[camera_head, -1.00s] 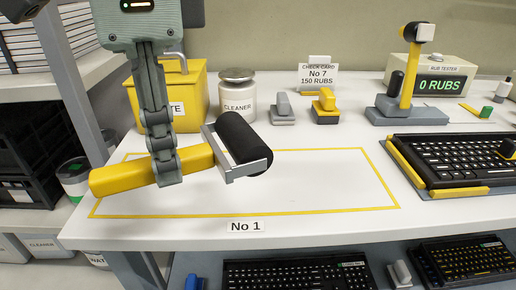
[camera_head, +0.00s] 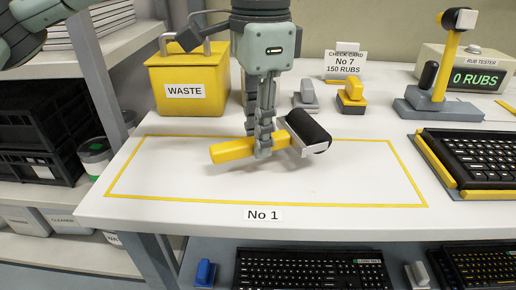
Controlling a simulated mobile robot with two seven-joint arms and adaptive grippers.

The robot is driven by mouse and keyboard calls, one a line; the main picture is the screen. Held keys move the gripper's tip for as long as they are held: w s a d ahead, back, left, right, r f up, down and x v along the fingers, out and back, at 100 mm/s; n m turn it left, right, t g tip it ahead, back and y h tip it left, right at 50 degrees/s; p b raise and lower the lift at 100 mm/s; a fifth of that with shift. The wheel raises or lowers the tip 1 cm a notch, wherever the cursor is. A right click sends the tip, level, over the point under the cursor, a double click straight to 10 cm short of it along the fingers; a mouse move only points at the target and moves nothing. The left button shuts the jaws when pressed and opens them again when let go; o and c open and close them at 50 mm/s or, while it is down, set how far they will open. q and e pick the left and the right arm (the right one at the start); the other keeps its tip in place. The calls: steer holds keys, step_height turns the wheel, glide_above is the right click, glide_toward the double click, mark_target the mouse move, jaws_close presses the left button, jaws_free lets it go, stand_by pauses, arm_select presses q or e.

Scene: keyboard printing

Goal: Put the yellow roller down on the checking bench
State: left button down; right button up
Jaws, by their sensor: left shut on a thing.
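The yellow roller has a yellow handle (camera_head: 232,150) and a black cylinder (camera_head: 308,130) in a light metal frame. My left gripper (camera_head: 264,150) is shut on the handle, with the black cylinder to its right. The roller is over the yellow-outlined area marked No 1 on the white checking bench (camera_head: 160,205). It is low over the surface; I cannot tell whether it touches. My right gripper does not show.
A yellow WASTE box (camera_head: 187,92) stands behind on the left. A grey block (camera_head: 306,100), a yellow block (camera_head: 351,98) and a check card (camera_head: 342,63) stand behind. A keyboard (camera_head: 480,155) and a rub tester (camera_head: 440,95) are on the right. The outlined area is otherwise clear.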

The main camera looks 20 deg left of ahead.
arm_select(q)
step_height(320, 180, down, 3)
steer(key=shift+r, duration=0.1)
steer(key=c, duration=1.8)
jaws_free()
steer(key=shift+f, duration=0.25)
steer(key=o, duration=0.4)
steer(key=shift+r, duration=0.1)
step_height(320, 180, up, 3)
steer(key=shift+f, duration=0.2)
step_height(320, 180, up, 10)
steer(key=p, duration=0.1)
steer(key=shift+f, duration=0.25)
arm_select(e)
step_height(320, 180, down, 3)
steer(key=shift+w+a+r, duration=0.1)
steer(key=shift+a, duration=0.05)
